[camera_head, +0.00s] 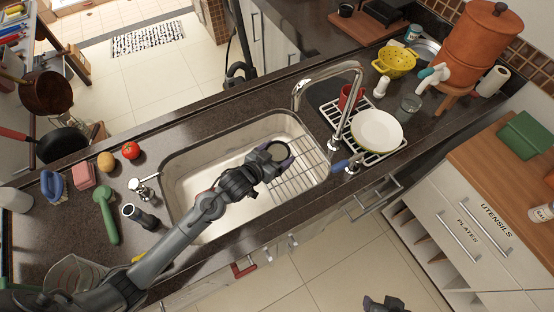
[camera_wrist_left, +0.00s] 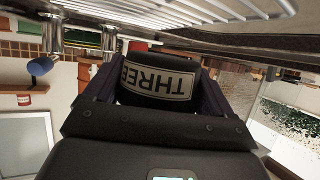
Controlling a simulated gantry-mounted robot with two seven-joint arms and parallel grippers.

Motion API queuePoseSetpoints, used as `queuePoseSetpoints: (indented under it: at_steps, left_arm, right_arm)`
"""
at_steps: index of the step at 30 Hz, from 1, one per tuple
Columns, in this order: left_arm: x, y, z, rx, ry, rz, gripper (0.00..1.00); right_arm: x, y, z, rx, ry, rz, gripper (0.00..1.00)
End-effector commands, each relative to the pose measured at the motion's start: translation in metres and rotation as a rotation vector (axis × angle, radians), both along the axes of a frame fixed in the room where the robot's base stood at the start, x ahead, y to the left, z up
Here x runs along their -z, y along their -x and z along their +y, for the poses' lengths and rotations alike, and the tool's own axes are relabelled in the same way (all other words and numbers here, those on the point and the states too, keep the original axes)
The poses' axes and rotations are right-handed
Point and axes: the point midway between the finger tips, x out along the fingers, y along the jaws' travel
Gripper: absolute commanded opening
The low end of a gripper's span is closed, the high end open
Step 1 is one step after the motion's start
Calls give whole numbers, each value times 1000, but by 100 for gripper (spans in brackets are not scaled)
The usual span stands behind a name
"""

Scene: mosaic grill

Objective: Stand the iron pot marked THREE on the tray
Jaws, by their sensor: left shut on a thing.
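The dark iron pot (camera_wrist_left: 157,82) shows its white label THREE between the fingers of my left gripper (camera_wrist_left: 155,100) in the left wrist view. In the head view my left gripper (camera_head: 276,158) is shut on this pot (camera_head: 279,150), over the sink's right half. The wire rack (camera_head: 300,172) in the sink lies beside and below it; whether they touch is unclear. I cannot tell for certain which thing is the tray. A dark part at the bottom edge, likely my right gripper (camera_head: 384,303), shows too little to read its fingers.
A tall faucet (camera_head: 352,105) stands at the sink's right rim. Beyond it a white drying rack (camera_head: 401,147) holds a plate (camera_head: 376,129) and a red cup (camera_head: 350,97). A tomato (camera_head: 130,150) and a green-handled item (camera_head: 106,213) lie left of the sink.

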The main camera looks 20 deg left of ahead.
Motion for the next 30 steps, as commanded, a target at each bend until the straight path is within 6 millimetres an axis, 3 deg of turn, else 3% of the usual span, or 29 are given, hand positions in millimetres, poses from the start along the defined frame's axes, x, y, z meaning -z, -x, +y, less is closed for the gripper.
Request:
queuePoseSetpoints:
  at_steps: [12, 25, 26, 28, 30]
  left_arm:
    - [38, 0, 0, 0, 0, -1, 44]
    - [43, 0, 0, -1, 0, -1, 44]
    - [43, 0, 0, -1, -1, 1, 88]
    - [43, 0, 0, -1, -2, 1, 99]
    - [43, 0, 0, 0, -1, 1, 100]
  right_arm:
    - [6, 0, -1, -1, 3, 1, 50]
    - [7, 0, -3, -6, 11, 0, 50]
    - [7, 0, -3, -6, 11, 0, 50]
    - [7, 0, -3, -6, 11, 0, 50]
    - [7, 0, -2, -5, 9, 1, 50]
